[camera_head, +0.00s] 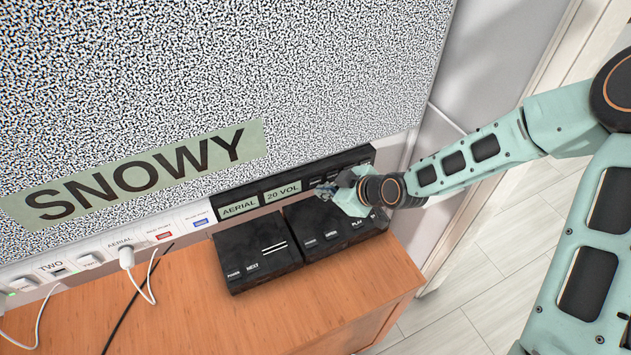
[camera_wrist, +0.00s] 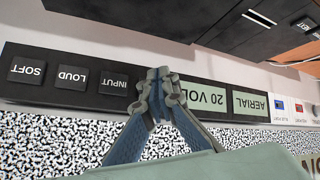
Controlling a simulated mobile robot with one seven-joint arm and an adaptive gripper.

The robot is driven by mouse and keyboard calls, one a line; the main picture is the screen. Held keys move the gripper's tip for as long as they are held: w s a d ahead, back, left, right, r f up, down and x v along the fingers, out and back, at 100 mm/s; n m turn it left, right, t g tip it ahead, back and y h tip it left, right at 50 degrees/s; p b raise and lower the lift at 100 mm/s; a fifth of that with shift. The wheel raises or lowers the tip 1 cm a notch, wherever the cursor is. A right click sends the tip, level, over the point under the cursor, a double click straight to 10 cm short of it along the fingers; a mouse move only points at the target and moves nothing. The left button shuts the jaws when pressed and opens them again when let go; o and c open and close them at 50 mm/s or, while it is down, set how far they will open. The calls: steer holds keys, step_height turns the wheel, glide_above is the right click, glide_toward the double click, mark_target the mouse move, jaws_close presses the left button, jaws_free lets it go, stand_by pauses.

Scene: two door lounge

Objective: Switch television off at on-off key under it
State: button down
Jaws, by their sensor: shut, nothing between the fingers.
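The television (camera_head: 280,70) shows black-and-white static with a green label reading SNOWY. Under it runs a black control bar (camera_head: 228,197) with lit panels reading AERIAL and 20 VOL. In the wrist view the bar (camera_wrist: 180,110) appears upside down, with an INPUT key (camera_wrist: 113,88), a LOUD key (camera_wrist: 72,79) and a SOFT key (camera_wrist: 27,70). I cannot make out a key marked on-off. My gripper (camera_head: 322,190) is shut and empty in front of the bar. In the wrist view its fingertips (camera_wrist: 160,82) overlap the bar between INPUT and 20 VOL; contact cannot be told.
Two black boxes with their own keys, a left one (camera_head: 255,252) and a right one (camera_head: 325,232), sit on the wooden cabinet (camera_head: 310,305) below the bar. A white socket strip (camera_head: 90,262) with plugs and cables lies to the left. Open floor (camera_head: 490,270) is at the right.

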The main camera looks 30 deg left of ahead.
stand_by(0.3)
steer(key=shift+w+a, duration=0.25)
steer(key=shift+a, duration=0.1)
steer(key=shift+w+a+b, duration=0.25)
steer(key=shift+a+b, duration=0.05)
steer(key=shift+b, duration=0.15)
stand_by(0.5)
stand_by(0.3)
steer(key=shift+s+d, duration=0.5)
steer(key=shift+d, duration=0.15)
steer(key=s+d, duration=0.1)
steer(key=d, duration=0.1)
steer(key=s+d, duration=0.2)
steer(key=shift+s, duration=0.1)
stand_by(0.9)
